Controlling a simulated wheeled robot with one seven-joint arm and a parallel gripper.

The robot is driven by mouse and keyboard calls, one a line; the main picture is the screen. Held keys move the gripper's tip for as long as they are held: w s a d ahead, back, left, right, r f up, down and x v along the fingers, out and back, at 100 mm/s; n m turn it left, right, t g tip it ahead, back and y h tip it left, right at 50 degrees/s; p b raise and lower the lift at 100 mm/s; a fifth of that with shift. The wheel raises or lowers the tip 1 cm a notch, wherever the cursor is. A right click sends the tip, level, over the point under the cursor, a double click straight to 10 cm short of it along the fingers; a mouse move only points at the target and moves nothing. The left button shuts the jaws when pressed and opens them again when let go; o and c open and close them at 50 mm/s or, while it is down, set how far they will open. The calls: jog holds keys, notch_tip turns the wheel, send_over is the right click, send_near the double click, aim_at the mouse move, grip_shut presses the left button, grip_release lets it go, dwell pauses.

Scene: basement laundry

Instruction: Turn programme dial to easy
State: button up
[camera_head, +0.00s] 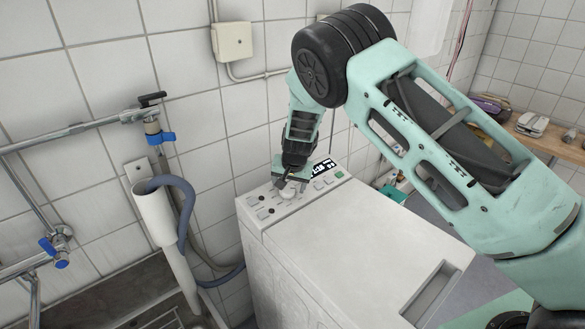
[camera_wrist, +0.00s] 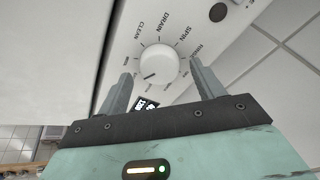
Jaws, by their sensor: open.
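The white round programme dial (camera_wrist: 159,60) sits on the washer's control panel, ringed by printed words. CLEAN, DRAIN and SPIN are readable; other labels are small or blurred, and I cannot make out "easy". A dark pointer mark on the dial faces the lower left in the wrist view. My gripper (camera_wrist: 160,69) is open, with one finger on each side of the dial and visible gaps between. In the head view my gripper (camera_head: 290,184) points down at the dial (camera_head: 287,194) and partly covers it.
The white top-loading washer (camera_head: 335,240) stands against a tiled wall. Its panel has a dark display (camera_head: 323,167) and several buttons. Pipes with blue taps (camera_head: 161,138) and a grey hose (camera_head: 185,205) are at left. A wooden shelf (camera_head: 555,143) with items is at right.

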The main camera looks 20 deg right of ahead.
jog(key=b+v, duration=0.2)
jog(key=v, duration=1.4)
jog(key=shift+r+b, duration=0.2)
jog(key=shift+b, duration=0.2)
jog(key=s+a+r+n+g+y, duration=0.1)
jog(key=s+a+n+g, duration=0.2)
jog(key=s, duration=0.7)
jog(key=s+a+r+n+y, duration=0.1)
jog(key=s+a+r+n, duration=0.15)
jog(key=s+a, duration=0.55)
jog(key=s+d+n, duration=0.2)
jog(key=s+n, duration=0.1)
jog(key=s, duration=0.8)
jog(key=s+d+n+g+h, duration=0.1)
jog(key=s+n, duration=0.3)
jog(key=s, duration=0.7)
jog(key=shift+d+f+h, duration=0.25)
jog(key=shift+d+h, duration=0.05)
jog(key=shift+d, duration=0.45)
